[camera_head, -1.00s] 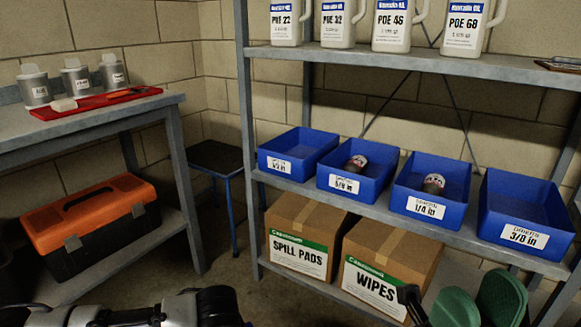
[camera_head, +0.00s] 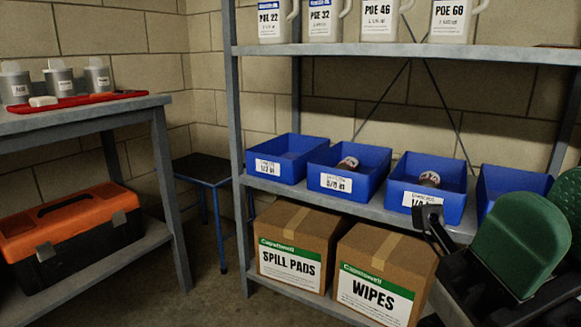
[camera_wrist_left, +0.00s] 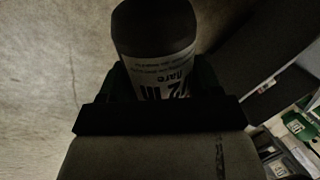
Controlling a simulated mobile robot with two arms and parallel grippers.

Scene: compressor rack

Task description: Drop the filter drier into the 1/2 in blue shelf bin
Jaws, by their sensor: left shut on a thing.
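The filter drier (camera_wrist_left: 155,45) is a dark cylinder with a pale label reading "/2 in flare" in the left wrist view. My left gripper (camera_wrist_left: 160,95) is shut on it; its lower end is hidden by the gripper. Neither shows in the head view. The 1/2 in blue shelf bin (camera_head: 286,173) is the leftmost bin on the middle shelf, and no item shows in the part of its inside that I see. My right gripper (camera_head: 548,220), with green pads set apart, is open and empty at the right edge of the head view.
The 5/8 in bin (camera_head: 365,188) and 1/4 in bin (camera_head: 432,200) each hold a canister; another blue bin (camera_head: 497,185) is partly hidden. Jugs stand on the upper shelf (camera_head: 400,50). Boxes (camera_head: 290,268) sit below. A bench (camera_head: 140,103) and stool (camera_head: 202,168) are left.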

